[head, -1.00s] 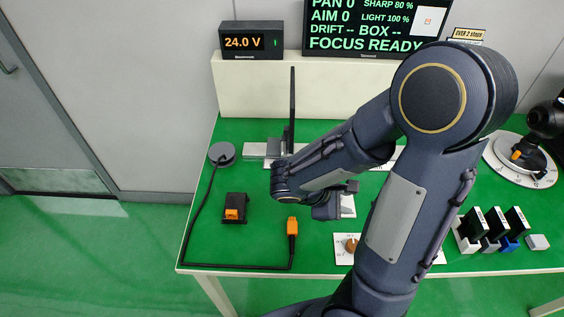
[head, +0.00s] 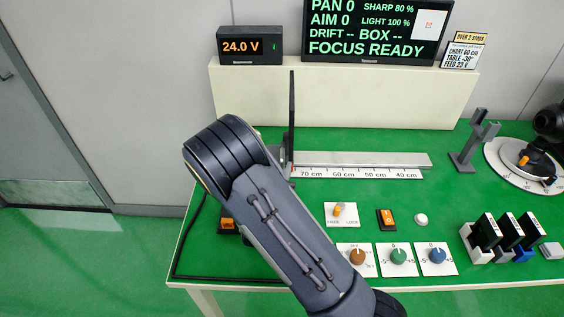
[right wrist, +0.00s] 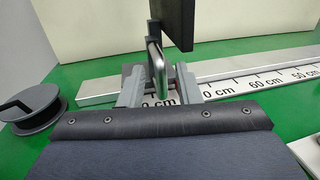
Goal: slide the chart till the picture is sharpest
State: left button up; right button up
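The chart (head: 292,112) is a thin dark upright panel seen nearly edge-on in the head view, at the left end of the rail, left of the 70 cm mark. In the right wrist view the dark panel (right wrist: 176,22) stands behind an upright metal handle (right wrist: 156,68). My right gripper (right wrist: 160,92) has its fingers on either side of this handle, apart, with gaps showing. In the head view my right arm hides that gripper. The rail (head: 370,160) carries a cm scale. The screen (head: 376,30) reads SHARP 80 % and FOCUS READY. My left gripper is out of view.
A FREE/LOCK switch (head: 339,211), an orange rocker switch (head: 387,219) and several knobs (head: 398,256) sit at the front. A grey forked stand (head: 477,140) and a camera on a round dial (head: 525,165) are at right. A card (head: 463,52) reads CHART 60 cm.

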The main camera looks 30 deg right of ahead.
jog(key=shift+x, duration=1.35)
grip_shut()
